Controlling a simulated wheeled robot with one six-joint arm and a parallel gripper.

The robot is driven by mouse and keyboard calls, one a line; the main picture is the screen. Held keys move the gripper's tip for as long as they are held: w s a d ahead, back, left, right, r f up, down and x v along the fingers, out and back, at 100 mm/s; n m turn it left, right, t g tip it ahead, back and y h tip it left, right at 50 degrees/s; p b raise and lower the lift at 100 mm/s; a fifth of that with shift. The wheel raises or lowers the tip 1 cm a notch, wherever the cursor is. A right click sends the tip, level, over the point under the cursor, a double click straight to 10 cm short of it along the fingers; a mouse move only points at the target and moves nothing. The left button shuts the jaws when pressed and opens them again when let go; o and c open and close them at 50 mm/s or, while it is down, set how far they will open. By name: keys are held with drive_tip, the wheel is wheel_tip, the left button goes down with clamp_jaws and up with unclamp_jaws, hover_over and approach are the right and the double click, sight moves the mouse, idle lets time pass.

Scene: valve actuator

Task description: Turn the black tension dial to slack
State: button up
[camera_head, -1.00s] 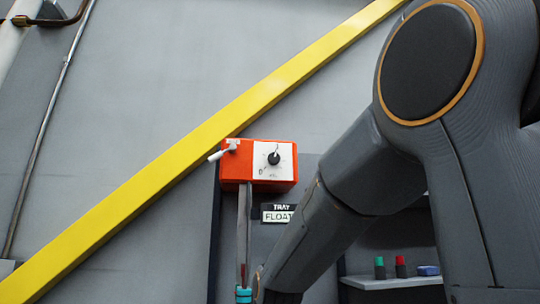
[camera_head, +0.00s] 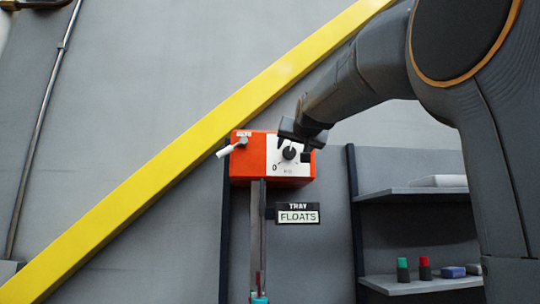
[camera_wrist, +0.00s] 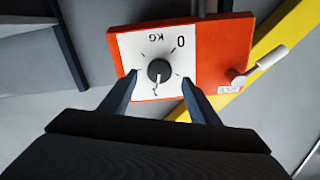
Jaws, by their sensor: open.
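The black tension dial (camera_head: 289,153) is a round knob on the white face plate (camera_head: 272,160) of an orange-red box (camera_head: 244,165). The wrist view shows the dial (camera_wrist: 160,70) upside down, with a "0", "KG" and tick marks around it. My gripper (camera_head: 296,142) is in front of the plate and hides its upper right part in the head view. In the wrist view my gripper's open fingers (camera_wrist: 160,80) appear on either side of the dial, with gaps between. I cannot tell how far the tips are from the plate.
A white-handled lever (camera_head: 231,148) sticks out at the box's left. A yellow beam (camera_head: 150,195) runs diagonally behind it. A "TRAY FLOATS" sign (camera_head: 298,217) hangs below. Shelves (camera_head: 420,285) with small items stand at the right.

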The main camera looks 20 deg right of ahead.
sight(290, 152)
drive_tip(key=shift+p+x, duration=0.85)
drive_tip(key=shift+x, duration=1.5)
drive_tip(key=c, duration=1.1)
drive_tip(key=shift+o, duration=0.2)
